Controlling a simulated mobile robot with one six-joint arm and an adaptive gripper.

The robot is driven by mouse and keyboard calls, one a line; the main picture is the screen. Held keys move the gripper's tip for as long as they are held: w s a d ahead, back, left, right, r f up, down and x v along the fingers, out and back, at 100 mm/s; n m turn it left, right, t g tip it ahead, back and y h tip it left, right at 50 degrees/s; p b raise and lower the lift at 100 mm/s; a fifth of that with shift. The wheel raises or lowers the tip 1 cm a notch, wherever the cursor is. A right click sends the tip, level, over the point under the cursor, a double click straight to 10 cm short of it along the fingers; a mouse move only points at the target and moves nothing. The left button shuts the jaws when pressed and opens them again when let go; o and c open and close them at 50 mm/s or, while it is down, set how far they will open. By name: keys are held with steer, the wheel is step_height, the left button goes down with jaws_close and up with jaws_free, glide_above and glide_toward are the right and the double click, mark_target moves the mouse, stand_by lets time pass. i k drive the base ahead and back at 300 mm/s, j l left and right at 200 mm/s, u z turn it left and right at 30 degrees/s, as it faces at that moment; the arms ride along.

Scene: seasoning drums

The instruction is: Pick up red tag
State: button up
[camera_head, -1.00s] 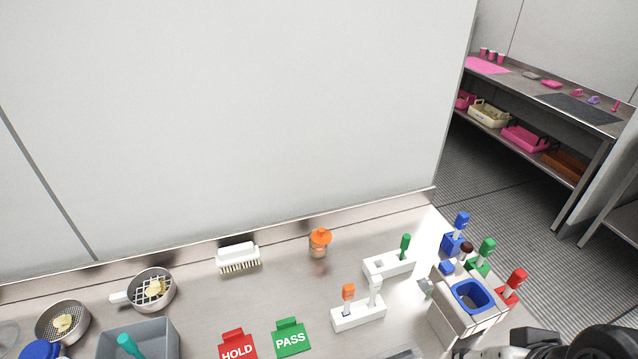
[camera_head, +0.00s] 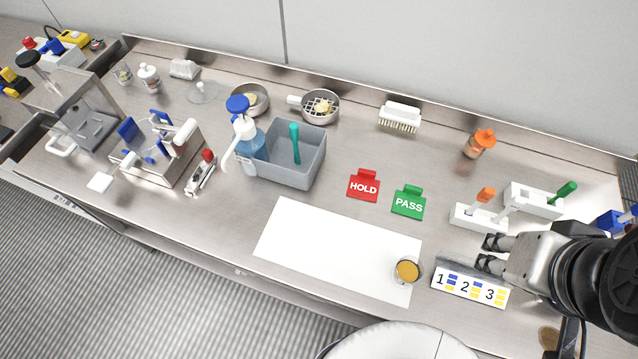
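The red tag (camera_head: 363,187) reads HOLD and lies flat on the steel counter, left of the green PASS tag (camera_head: 408,203). A short tab sticks out from its far edge. My gripper (camera_head: 486,252) is at the right, its two dark fingertips pointing left and spread a little apart. Nothing shows between them. It is to the right of and nearer than both tags, beside the numbered card, and apart from the red tag.
A white sheet (camera_head: 330,243) lies in front of the tags, with a small amber-filled cup (camera_head: 407,270) at its right. A grey bin (camera_head: 290,168) stands left. White holders (camera_head: 480,217) and a numbered card (camera_head: 470,286) are near my gripper. Counter around the tags is clear.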

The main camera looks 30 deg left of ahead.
mark_target(363, 186)
steer(key=u, duration=0.95)
steer(key=z, duration=1.3)
steer(key=u, duration=1.3)
steer(key=i+j, duration=0.1)
steer(key=j, duration=0.2)
steer(key=j+u, duration=0.1)
steer(key=j, duration=0.2)
steer(key=i+j, duration=0.15)
steer(key=j, duration=0.15)
steer(key=u, duration=0.05)
